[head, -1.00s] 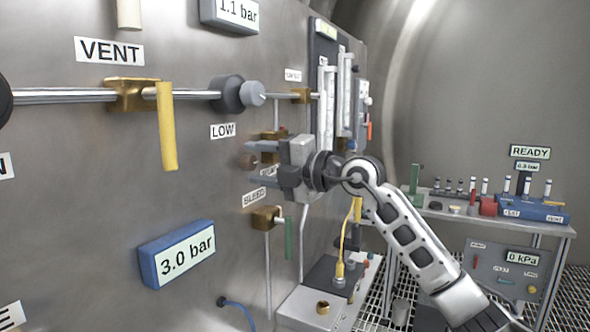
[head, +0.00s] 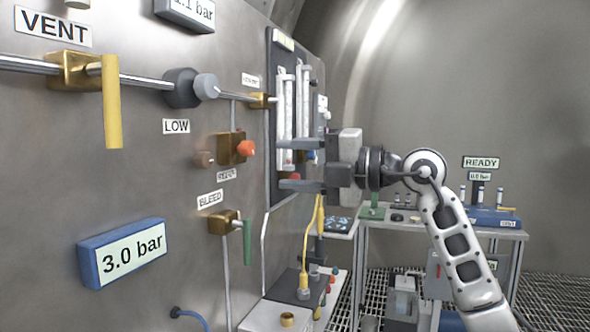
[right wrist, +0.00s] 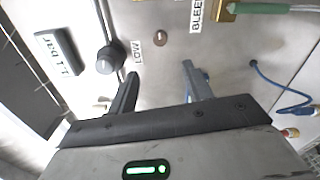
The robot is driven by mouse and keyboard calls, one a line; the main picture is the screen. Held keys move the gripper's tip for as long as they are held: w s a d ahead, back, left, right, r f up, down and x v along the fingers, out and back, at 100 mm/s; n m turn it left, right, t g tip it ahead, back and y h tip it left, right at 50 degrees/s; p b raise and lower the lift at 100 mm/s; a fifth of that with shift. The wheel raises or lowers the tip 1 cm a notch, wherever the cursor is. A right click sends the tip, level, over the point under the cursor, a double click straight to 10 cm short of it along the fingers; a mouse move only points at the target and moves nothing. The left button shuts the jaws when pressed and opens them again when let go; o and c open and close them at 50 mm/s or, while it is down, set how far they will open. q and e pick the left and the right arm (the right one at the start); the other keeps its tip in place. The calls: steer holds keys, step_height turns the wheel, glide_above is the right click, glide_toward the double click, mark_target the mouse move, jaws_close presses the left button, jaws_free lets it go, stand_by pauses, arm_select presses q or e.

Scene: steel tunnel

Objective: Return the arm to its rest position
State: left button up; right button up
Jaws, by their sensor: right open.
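My right gripper (head: 290,163) is open and empty in the head view, in front of the steel panel (head: 60,190) and clear of its valves. Its fingers point left toward the panel. In the right wrist view its two fingers (right wrist: 158,88) stand apart with nothing between them, and the panel with the LOW label (right wrist: 137,52) shows beyond. My right arm (head: 455,240) comes in from the lower right with its elbow bent. My left gripper is not in view.
The panel carries a yellow VENT handle (head: 111,102), a brass valve with an orange knob (head: 245,149), a green BLEED handle (head: 247,243) and a blue 3.0 bar gauge (head: 123,254). A bench (head: 440,228) stands behind my arm.

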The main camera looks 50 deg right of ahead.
steer(key=shift+a, duration=0.1)
stand_by(0.4)
steer(key=w+a+f+m+t+y, duration=0.2)
steer(key=a+f+m+t+y, duration=0.1)
steer(key=a+f+m+t, duration=0.25)
step_height(320, 180, down, 27)
steer(key=s+m+g+h, duration=0.3)
steer(key=m+g+h, duration=0.5)
steer(key=m+h, duration=0.95)
steer(key=s+a+f+g+y, duration=0.8)
steer(key=s+a+f+g, duration=0.3)
steer(key=s+a+f, duration=0.5)
steer(key=w+a+f+t+y+p, duration=0.1)
steer(key=w+a+f+t+y, duration=0.1)
steer(key=w+a+t, duration=0.3)
steer(key=w+t+y, duration=0.1)
steer(key=t, duration=0.1)
steer(key=shift+a+n+t+p, duration=0.2)
steer(key=shift+n+t+p, duration=0.1)
steer(key=shift+t+p, duration=0.1)
